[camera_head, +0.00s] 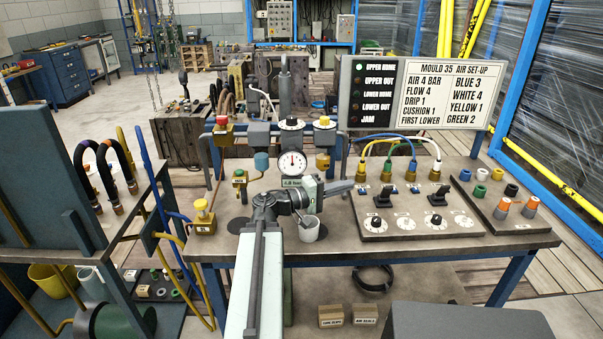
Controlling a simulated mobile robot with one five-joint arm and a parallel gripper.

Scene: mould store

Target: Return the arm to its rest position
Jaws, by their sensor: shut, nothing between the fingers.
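My arm (256,270) reaches up from the bottom of the picture, over the front edge of the workbench (345,257). Its wrist bends to the right. My gripper (343,187) is at the end, above the bench, pointing right toward the control panel. Its dark fingers are shut and hold nothing. A small light-grey cup (309,231) is just below the wrist; I cannot tell whether they touch.
A round gauge (291,163) and valves stand close behind my wrist. The panel (408,222) has knobs, switches and coloured hoses. A sign (458,92) stands behind it. A hose rack (52,215) is at left. A dark box (470,320) is at front right.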

